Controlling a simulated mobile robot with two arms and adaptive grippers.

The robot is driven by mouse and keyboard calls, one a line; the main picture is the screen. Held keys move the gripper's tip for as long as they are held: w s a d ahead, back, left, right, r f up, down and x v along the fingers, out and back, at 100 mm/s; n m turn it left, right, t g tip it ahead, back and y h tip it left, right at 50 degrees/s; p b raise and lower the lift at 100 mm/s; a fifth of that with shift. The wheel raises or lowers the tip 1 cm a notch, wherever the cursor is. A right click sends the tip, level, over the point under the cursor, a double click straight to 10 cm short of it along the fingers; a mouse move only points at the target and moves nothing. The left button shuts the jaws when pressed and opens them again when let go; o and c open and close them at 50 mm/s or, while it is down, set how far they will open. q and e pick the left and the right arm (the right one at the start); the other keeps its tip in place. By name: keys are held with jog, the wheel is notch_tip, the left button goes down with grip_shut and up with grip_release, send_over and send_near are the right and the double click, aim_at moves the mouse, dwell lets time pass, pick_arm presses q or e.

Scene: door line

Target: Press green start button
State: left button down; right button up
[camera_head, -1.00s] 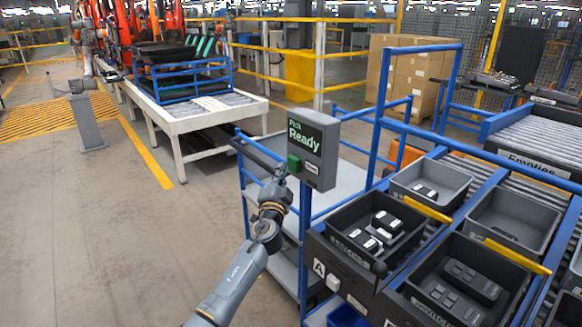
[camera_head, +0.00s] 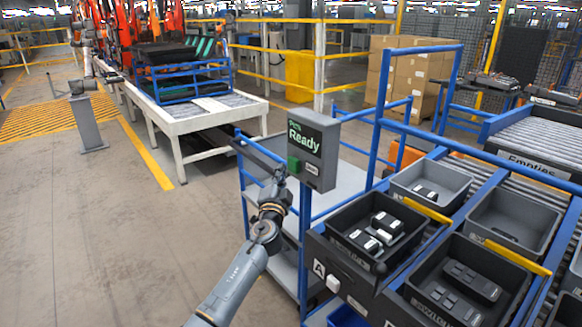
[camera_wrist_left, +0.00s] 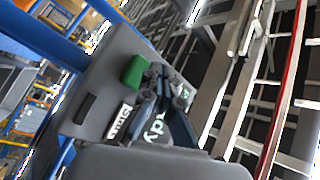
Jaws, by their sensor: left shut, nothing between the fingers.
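The green button (camera_head: 293,164) is on the front of a grey box (camera_head: 318,155) whose screen reads "Pick Ready". The box is fixed on a blue post. My left gripper (camera_head: 280,177) is shut and empty, its tips just below and left of the button in the head view. In the left wrist view the green button (camera_wrist_left: 133,71) stands out from the grey panel, close beside the tips of my left gripper (camera_wrist_left: 165,76). I cannot tell whether they touch. My right gripper is not in view.
Grey bins (camera_head: 377,232) with dark parts stand on the rack right of the post. A shelf cart with blue rails (camera_head: 246,190) is behind my left arm. A white conveyor table (camera_head: 200,110) stands farther back.

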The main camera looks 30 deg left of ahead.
pick_arm(q)
jog(key=shift+w+d+b, duration=0.2)
jog(key=shift+w+b, duration=0.15)
jog(key=shift+w, duration=0.1)
jog(key=shift+w+d+b, duration=0.2)
jog(key=shift+w+b, duration=0.25)
jog(key=shift+w, duration=0.05)
dwell(0.9)
dwell(0.3)
jog(key=shift+s+a+p, duration=0.2)
jog(key=shift+s, duration=0.3)
jog(key=shift+s+a+p, duration=0.15)
jog(key=shift+s, duration=0.3)
jog(key=shift+s+a+p, duration=0.25)
jog(key=shift+s+a, duration=0.1)
jog(key=shift+s, duration=0.4)
jog(key=shift+s+a+p, duration=0.25)
jog(key=shift+s+a, duration=0.05)
jog(key=shift+s, duration=0.5)
jog(key=shift+s+a+p, duration=0.25)
jog(key=shift+s+a, duration=0.1)
jog(key=shift+s, duration=0.4)
